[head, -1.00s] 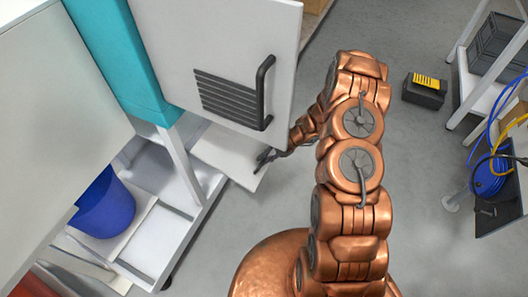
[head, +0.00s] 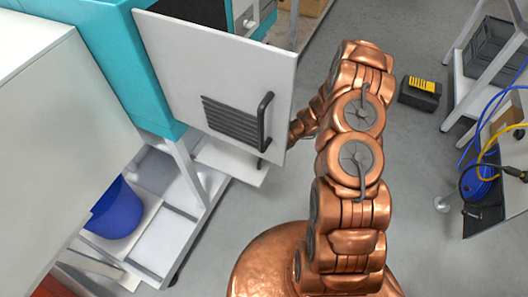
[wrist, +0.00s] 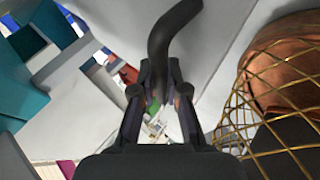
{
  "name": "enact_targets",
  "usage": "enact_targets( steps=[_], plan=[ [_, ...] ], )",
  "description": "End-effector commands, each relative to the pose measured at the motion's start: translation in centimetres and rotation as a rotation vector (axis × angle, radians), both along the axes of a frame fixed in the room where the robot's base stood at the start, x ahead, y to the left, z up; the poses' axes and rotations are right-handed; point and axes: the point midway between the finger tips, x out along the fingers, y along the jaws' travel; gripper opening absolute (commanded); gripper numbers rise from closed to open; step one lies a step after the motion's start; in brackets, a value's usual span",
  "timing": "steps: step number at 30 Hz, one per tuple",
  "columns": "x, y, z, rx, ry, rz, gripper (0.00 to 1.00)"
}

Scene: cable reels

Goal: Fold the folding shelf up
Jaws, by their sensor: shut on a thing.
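I take the low white plate (head: 228,160) jutting out of the cart's side as the folding shelf. In the head view it lies partly under a higher louvred white panel, roughly flat. In the wrist view my gripper (wrist: 158,98) is shut around the lower end of a dark curved handle (wrist: 174,35). The handle stands in front of a pale surface. How it joins the shelf is hard to see.
A blue bucket (head: 118,212) stands on the cart. A black-and-yellow box (head: 420,92) sits on the floor at right. Floor between is clear.

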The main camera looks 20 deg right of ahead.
Motion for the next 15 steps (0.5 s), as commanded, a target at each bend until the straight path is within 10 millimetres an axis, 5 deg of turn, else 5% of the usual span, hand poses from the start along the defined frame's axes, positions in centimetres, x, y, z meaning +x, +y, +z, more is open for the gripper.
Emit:
enact_targets(
  steps=[11,12,15],
  plan=[
    [0.27,0.19,0.62,0.007,-0.005,0.0,0.0],
    [0.28,0.2,0.65,0.008,-0.006,0.0,0.14],
    [0.28,0.19,0.62,0.006,-0.006,0.0,0.24]
  ],
)
